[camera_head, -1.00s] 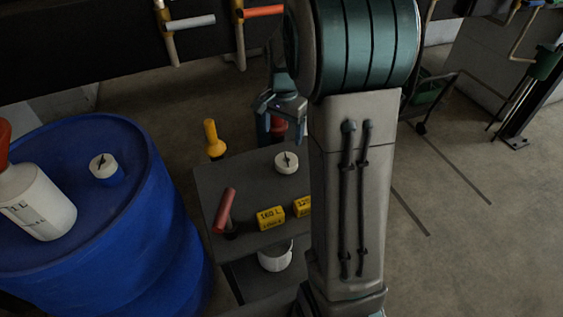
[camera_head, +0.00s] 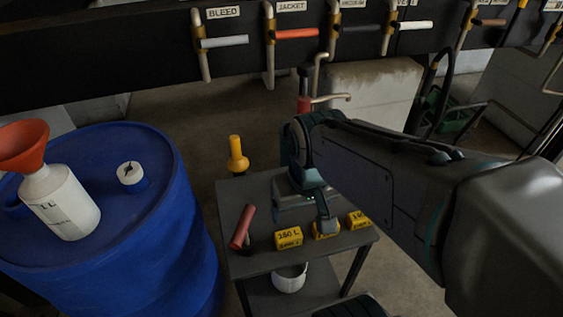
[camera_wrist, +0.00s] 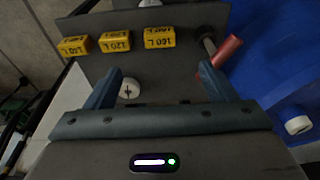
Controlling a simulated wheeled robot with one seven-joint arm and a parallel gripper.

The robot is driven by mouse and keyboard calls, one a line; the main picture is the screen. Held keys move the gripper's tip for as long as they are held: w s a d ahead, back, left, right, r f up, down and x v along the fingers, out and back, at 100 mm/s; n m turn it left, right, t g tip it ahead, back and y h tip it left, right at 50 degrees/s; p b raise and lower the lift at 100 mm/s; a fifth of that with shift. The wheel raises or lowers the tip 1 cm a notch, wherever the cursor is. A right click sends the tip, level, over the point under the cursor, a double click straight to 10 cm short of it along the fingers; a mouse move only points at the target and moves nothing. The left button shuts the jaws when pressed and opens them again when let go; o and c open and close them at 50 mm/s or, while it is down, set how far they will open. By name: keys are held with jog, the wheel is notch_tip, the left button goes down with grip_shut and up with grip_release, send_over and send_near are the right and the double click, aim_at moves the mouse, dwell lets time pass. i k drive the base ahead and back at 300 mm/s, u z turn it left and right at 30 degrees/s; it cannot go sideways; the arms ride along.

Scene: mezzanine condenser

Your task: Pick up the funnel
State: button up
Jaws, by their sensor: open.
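The bottle stands on the blue drum (camera_head: 110,235) at the left of the head view. My gripper (camera_head: 322,212) is over the grey cart, well to the right of the funnel. In the wrist view my gripper (camera_wrist: 160,82) is open, with its two fingers apart and nothing held between them. The funnel does not show in the wrist view.
The grey cart (camera_head: 262,262) carries yellow blocks (camera_head: 289,237), a red-handled tool (camera_head: 242,227) and a white round cap (camera_wrist: 130,89). Labelled pipes with handles (camera_head: 296,33) run along the back.

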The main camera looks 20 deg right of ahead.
aim_at(23, 142)
jog(key=k, duration=1)
jog(key=z, duration=0.7)
jog(key=i, duration=0.65)
jog(key=u, duration=2.2)
